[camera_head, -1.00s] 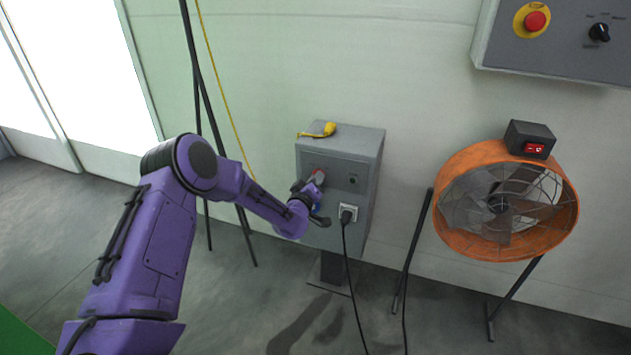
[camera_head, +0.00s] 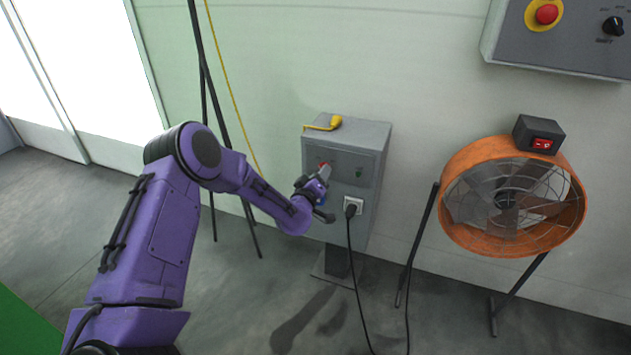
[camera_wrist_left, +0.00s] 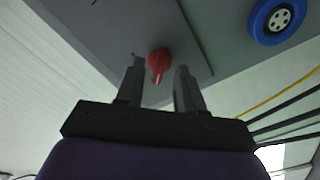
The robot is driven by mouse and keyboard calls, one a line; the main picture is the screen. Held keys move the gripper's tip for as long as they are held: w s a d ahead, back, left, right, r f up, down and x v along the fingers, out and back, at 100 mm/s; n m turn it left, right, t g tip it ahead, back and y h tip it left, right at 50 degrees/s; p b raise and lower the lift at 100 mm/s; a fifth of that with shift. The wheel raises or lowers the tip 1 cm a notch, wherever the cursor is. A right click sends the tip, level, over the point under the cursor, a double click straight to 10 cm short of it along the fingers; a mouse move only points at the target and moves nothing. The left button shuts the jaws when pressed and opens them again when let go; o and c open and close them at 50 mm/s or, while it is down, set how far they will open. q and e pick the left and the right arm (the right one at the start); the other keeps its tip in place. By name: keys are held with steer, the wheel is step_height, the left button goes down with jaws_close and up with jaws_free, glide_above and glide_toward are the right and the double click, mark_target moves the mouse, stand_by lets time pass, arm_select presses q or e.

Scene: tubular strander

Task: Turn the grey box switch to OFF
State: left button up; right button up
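The grey box (camera_head: 375,140) stands on a post by the wall in the head view. Its red switch (camera_head: 323,164) is partly hidden by my left gripper (camera_head: 325,174). In the left wrist view, the red knob (camera_wrist_left: 159,62) is on the grey panel, ahead of and between the fingertips of my left gripper (camera_wrist_left: 159,70). The fingers are apart, with a gap beside the knob; I cannot tell whether either touches it. I cannot read the switch's markings. My right gripper is not in view.
A yellow-handled tool (camera_head: 326,123) lies on the box. A black plug (camera_head: 351,210) with a hanging cable is in its front. A blue round part (camera_wrist_left: 277,20) shows nearby. An orange fan (camera_head: 452,215) stands right, below a wall panel (camera_head: 560,50) with a red button.

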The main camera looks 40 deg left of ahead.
arm_select(q)
steer(key=v, duration=0.9)
steer(key=shift+s+p, duration=0.2)
steer(key=shift+p, duration=0.2)
steer(key=s+d+f+m+g, duration=0.1)
steer(key=s+d+f+g, duration=0.3)
steer(key=s+f, duration=0.45)
steer(key=s+d+f+m+g, duration=0.1)
steer(key=s+d+f+g, duration=0.3)
steer(key=s+f, duration=0.45)
steer(key=s+d+f+m+g, duration=0.1)
steer(key=s+f+g, duration=0.2)
steer(key=s, duration=0.6)
steer(key=s+f+m+g, duration=0.2)
steer(key=s+f+g, duration=0.1)
steer(key=s, duration=0.6)
step_height(320, 180, up, 14)
steer(key=s+p, duration=0.1)
steer(key=p, duration=1.3)
steer(key=shift+s+d+f+h+p, duration=0.2)
steer(key=shift+s+d+h+p, duration=0.05)
steer(key=shift+h+p, duration=0.1)
